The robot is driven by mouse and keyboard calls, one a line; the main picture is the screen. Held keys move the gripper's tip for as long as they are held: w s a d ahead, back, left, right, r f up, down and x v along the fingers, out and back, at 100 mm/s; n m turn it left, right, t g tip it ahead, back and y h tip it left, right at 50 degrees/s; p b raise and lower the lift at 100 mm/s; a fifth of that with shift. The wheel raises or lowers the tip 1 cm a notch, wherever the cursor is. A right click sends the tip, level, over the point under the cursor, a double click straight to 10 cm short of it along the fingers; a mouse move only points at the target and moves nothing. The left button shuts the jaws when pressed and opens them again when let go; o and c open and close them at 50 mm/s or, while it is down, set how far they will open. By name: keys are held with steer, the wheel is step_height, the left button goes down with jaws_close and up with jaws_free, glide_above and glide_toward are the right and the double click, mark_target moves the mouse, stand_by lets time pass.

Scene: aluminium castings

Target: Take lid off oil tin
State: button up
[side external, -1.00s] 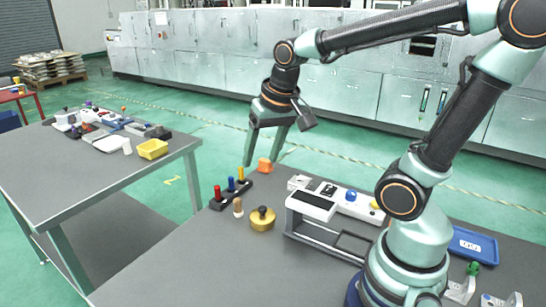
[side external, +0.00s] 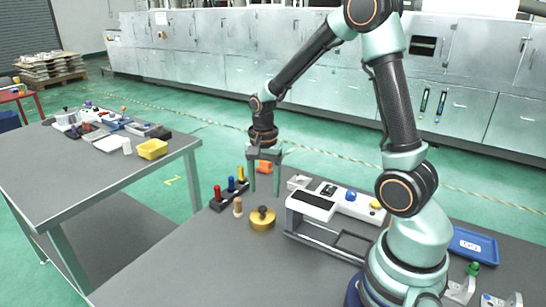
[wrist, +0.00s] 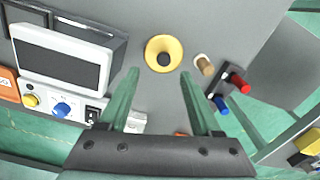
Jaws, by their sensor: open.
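The oil tin (side external: 262,223) is a round, low, gold-yellow tin standing on the grey table, with its lid on top bearing a dark knob (side external: 262,210). In the wrist view the tin (wrist: 152,47) is seen from above, with the dark knob (wrist: 164,60) near its middle. My gripper (side external: 264,192) is open and empty, pointing down, above and behind the tin in the side view. In the wrist view my gripper (wrist: 163,98) has its fingers apart, with the tin beyond their tips and roughly between their lines. Nothing touches the tin.
A cork-coloured peg (side external: 238,207) stands left of the tin, beside a dark rack (side external: 230,192) with red, blue and yellow handles. An orange block (side external: 264,167) lies behind. The table front is clear.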

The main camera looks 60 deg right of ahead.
mark_target(263, 207)
steer(key=shift+w+a+f, duration=0.1)
steer(key=shift+w+f, duration=0.05)
steer(key=shift+f, duration=1.55)
steer(key=shift+w+f, duration=0.1)
steer(key=shift+f, duration=1.55)
jaws_close()
